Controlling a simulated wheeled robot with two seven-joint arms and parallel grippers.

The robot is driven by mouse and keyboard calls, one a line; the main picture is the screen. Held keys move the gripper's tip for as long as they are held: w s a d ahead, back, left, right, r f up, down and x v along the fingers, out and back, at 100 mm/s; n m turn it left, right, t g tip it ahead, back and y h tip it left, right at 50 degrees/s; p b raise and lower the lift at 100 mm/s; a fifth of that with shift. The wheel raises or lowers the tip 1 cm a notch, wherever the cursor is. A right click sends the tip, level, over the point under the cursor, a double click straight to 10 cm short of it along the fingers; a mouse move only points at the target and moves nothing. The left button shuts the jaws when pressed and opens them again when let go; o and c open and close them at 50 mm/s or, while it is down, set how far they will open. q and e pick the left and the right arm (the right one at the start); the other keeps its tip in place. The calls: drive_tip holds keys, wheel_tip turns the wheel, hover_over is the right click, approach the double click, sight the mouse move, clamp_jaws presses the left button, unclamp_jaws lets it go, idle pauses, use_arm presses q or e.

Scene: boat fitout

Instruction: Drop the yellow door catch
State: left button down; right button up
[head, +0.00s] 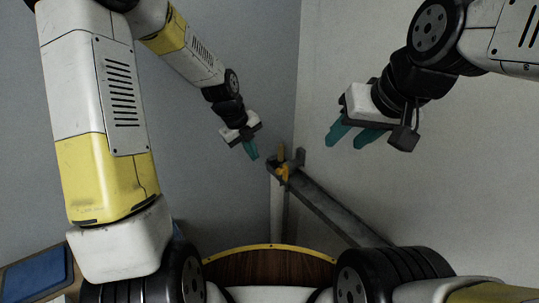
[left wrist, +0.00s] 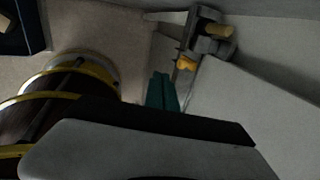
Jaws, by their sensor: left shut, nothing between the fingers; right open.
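The yellow door catch (head: 284,173) is a small yellow piece on the front of a grey bracket at the end of a grey rail, near the wall corner. It also shows in the left wrist view (left wrist: 186,63). A yellow upright peg (head: 281,152) stands just above it; I cannot tell whether both are one part. My left gripper (head: 251,150) has its teal fingers together and empty, left of the bracket and apart from the catch in the head view. Its fingertips show below the catch in the left wrist view (left wrist: 161,90). My right gripper (head: 352,137) is open and empty, up and right of the bracket.
The grey rail (head: 330,208) runs from the bracket toward the lower right along the pale right wall (head: 450,190). A grey-blue wall (head: 190,140) stands at the left. A blue item (head: 35,276) lies on a brown surface at the lower left.

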use_arm(q)
drive_tip(key=w+d+f, duration=0.4)
drive_tip(key=d+f, duration=0.2)
drive_tip(key=f, duration=0.4)
drive_tip(key=shift+d+r, duration=0.1)
idle(0.3)
